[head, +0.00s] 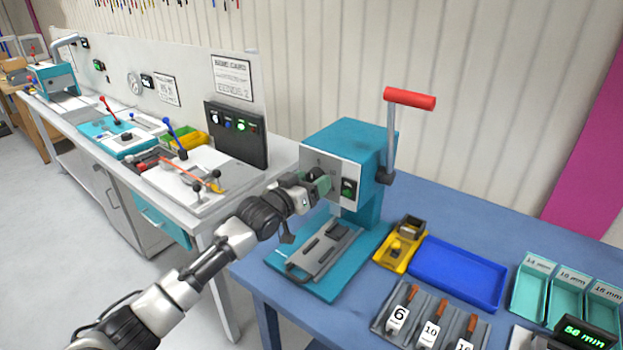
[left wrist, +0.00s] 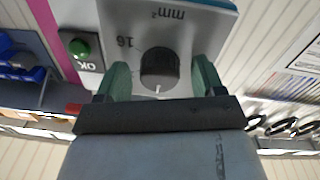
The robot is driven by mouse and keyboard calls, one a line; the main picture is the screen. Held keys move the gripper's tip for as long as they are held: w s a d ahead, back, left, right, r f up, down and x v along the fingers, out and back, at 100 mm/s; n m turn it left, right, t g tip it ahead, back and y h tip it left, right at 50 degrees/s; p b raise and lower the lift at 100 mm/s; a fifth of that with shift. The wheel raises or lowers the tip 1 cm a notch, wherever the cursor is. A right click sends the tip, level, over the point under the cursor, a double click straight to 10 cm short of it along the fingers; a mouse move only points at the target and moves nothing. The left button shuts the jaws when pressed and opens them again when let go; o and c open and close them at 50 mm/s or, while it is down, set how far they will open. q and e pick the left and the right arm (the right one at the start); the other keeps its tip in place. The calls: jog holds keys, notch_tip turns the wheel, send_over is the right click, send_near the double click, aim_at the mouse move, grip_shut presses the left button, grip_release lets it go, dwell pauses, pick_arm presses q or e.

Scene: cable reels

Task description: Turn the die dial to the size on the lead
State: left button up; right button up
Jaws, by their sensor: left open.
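The die dial (left wrist: 160,66) is a black round knob on the pale front plate of the teal press (head: 345,150). In the left wrist view the plate appears upside down, with "mm²" and "16" printed on it. A white mark on the knob points to the picture's bottom. My left gripper (left wrist: 161,76) is open, its green fingertips on either side of the knob; I cannot tell whether they touch it. In the head view the left gripper (head: 318,184) reaches the press front and partly hides the dial. Tagged leads (head: 430,333) lie in a grey tray; readable tags say 6 and 10.
The press has a red-handled lever (head: 410,98) and a green indicator (left wrist: 80,47) marked OK. A yellow holder (head: 400,250), blue tray (head: 457,272), teal bins (head: 566,290) and a green-lit display (head: 585,335) share the blue table. A white bench (head: 180,170) with tools stands left.

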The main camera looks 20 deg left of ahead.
pick_arm(q)
jog(key=shift+w+d, duration=0.1)
jog(key=shift+w, duration=0.1)
jog(key=c, duration=0.9)
jog(key=shift+c, duration=0.2)
